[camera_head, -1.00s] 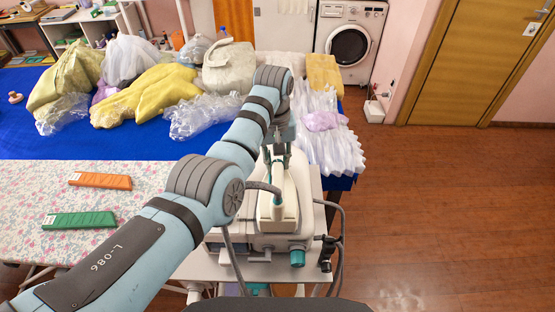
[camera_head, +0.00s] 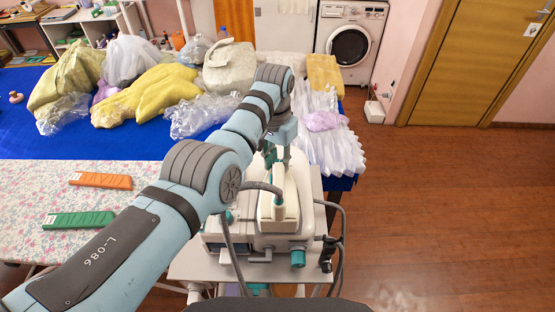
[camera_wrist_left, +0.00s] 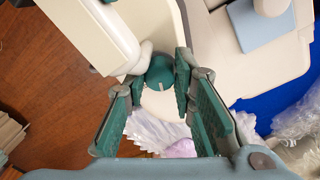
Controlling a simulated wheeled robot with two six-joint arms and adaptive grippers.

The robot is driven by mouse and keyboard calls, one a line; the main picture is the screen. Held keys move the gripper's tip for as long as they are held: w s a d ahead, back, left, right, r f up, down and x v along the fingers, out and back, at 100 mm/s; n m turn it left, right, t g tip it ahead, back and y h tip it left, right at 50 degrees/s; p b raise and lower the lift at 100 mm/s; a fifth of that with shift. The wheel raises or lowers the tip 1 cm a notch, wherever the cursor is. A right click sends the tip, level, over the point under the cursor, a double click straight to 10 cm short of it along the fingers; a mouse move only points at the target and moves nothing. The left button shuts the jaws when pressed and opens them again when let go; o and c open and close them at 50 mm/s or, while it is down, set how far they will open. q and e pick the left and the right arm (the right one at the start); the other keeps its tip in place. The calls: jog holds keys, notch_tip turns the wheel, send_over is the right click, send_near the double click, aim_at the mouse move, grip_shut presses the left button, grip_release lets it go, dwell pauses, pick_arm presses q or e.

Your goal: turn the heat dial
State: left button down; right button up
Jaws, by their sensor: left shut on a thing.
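The heat dial (camera_wrist_left: 160,70) is a round teal knob with a pale mark, on the cream body of the iron unit. My left gripper (camera_wrist_left: 162,78) has its green-padded fingers on either side of the dial and is shut on it. In the head view my left gripper (camera_head: 274,156) points down at the far end of the pressing iron (camera_head: 282,192), and the dial cannot be made out clearly there. My right gripper is not in view.
The iron stands on a white base unit with a teal knob (camera_head: 298,258) and hoses. An orange strip (camera_head: 100,180) and a green strip (camera_head: 79,220) lie on the floral board at left. Bagged garments (camera_head: 160,92) cover the blue table behind. Floor at right is clear.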

pick_arm(q)
jog(key=shift+m, duration=0.3)
jog(key=c, duration=1.3)
grip_release()
jog(key=shift+d, duration=0.1)
jog(key=shift+c, duration=0.2)
notch_tip(320, 180, up, 12)
jog(key=shift+w+a, duration=0.15)
jog(key=shift+a, duration=0.05)
